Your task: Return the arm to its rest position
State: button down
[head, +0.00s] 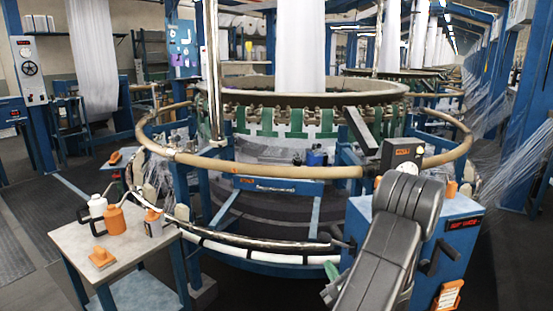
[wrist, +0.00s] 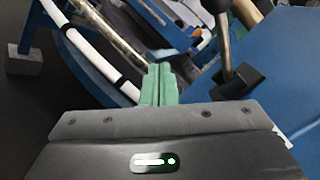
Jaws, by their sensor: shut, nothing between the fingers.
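My gripper (wrist: 160,84) shows at the middle of the wrist view, its two green fingers closed together with nothing between them. In the head view its green fingers (head: 331,286) show at the lower centre, partly hidden by my dark grey arm (head: 385,250). The fingers seem clear of the loom's lower rail, though the exact gap cannot be told.
The circular loom has a tan ring (head: 270,171) and a lower chrome and white rail (head: 250,241). The cabinet with its black lever (head: 437,256) stands close on the right. A side table (head: 148,250) with bottles stands at left. Dark floor lies open at far left.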

jog(key=shift+w+d+f+n, duration=0.2)
jog(key=shift+d+f+n, duration=1.3)
jog(key=shift+d+n, duration=0.35)
jog(key=shift+a, duration=0.15)
